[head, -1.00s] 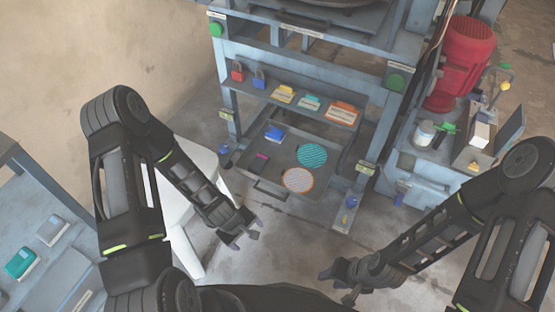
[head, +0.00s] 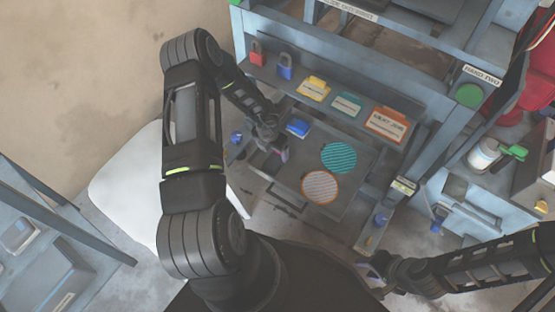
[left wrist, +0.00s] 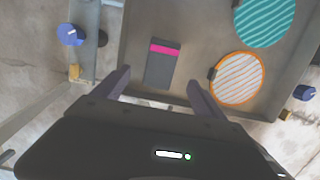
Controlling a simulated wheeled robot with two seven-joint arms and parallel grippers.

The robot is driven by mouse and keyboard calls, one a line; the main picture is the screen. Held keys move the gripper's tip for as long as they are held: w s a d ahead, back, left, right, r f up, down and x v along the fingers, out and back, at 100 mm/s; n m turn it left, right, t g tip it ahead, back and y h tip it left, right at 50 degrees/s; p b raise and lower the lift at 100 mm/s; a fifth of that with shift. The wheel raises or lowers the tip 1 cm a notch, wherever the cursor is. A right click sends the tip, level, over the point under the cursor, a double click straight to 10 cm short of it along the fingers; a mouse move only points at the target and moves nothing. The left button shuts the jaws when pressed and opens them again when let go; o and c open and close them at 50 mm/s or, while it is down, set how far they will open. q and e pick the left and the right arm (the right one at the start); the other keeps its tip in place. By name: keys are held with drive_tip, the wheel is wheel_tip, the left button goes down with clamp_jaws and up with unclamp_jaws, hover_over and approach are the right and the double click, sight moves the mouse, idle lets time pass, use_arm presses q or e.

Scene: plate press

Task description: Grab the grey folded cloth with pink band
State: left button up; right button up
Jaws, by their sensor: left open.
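The grey folded cloth with a pink band (left wrist: 161,70) lies flat on the grey tray (left wrist: 200,25) in the left wrist view, its pink band at the far end. My left gripper (left wrist: 159,77) is open and empty. Its two fingers show on either side of the cloth's near end, apart from it. In the head view my left gripper (head: 272,143) is over the tray's left part and largely hides the cloth. My right gripper (head: 378,270) is low at the right in the head view; its jaws are too unclear to read.
A teal striped disc (head: 339,158) and an orange-rimmed striped disc (head: 320,187) lie on the tray right of the cloth. A blue object (head: 298,128) lies behind it. A shelf with padlocks (head: 286,66) and tags (head: 314,89) overhangs the tray's back.

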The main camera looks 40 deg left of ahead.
sight(275, 160)
use_arm(q)
drive_tip(key=shift+f, duration=0.1)
drive_tip(key=shift+w+f+b, duration=0.15)
drive_tip(key=shift+f+b, duration=0.35)
drive_tip(key=shift+f, duration=0.65)
drive_tip(key=shift+f, duration=0.15)
drive_tip(key=f+b, duration=0.1)
drive_tip(key=f, duration=0.2)
drive_tip(key=f+b, duration=0.1)
drive_tip(key=f, duration=0.1)
drive_tip(key=shift+w+b, duration=0.3)
drive_tip(key=shift+w, duration=0.1)
drive_tip(key=shift+c, duration=0.3)
drive_tip(key=c, duration=1.4)
